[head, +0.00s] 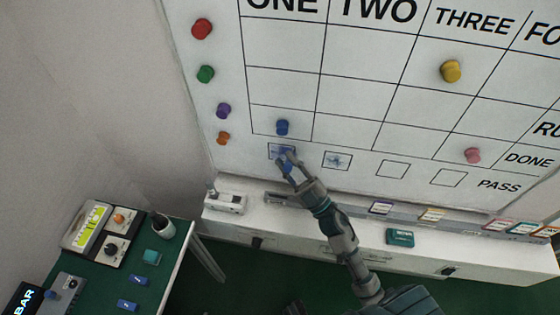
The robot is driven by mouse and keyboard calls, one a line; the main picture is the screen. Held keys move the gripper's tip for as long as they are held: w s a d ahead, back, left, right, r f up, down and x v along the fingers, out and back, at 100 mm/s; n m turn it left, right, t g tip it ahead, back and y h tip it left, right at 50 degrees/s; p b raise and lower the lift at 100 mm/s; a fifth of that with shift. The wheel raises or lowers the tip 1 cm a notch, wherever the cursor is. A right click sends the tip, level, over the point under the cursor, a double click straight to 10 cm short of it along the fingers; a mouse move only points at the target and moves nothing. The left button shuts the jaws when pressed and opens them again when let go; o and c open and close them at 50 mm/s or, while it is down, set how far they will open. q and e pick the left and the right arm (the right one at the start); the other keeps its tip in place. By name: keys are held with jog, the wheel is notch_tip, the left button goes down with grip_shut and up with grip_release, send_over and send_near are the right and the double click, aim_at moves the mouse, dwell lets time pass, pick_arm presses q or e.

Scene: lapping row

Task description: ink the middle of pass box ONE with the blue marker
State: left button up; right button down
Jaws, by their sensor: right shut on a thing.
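Pass box ONE (271,150) is a small outlined square low on the whiteboard, in the PASS row under column ONE. Blue shows across its middle, partly behind the fingers; I cannot fully tell ink from marker there. My right gripper (287,160) is at the lower right part of this box, shut on the blue marker (288,167). Most of the marker is hidden between the fingers, and I cannot tell whether its tip touches the board. My left gripper is not in view.
A blue magnet (282,127) sits just above box ONE. The ledge below holds a white device (226,202) and a teal block (400,237). A green-topped bench (175,259) stands lower left.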

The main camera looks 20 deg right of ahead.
jog(key=shift+s+a+p, duration=0.15)
jog(key=shift+s+a, duration=0.4)
jog(key=shift+s, duration=0.25)
jog(key=shift+s+a+p, duration=0.15)
jog(key=shift+s+a, duration=0.4)
jog(key=shift+s, duration=0.3)
jog(key=shift+s+a+p, duration=0.15)
jog(key=shift+s+a, duration=0.4)
jog(key=shift+s, duration=0.25)
jog(key=shift+s+a, duration=0.45)
jog(key=shift+s, duration=0.2)
jog(key=shift+s+a, duration=0.4)
jog(key=shift+s, duration=0.2)
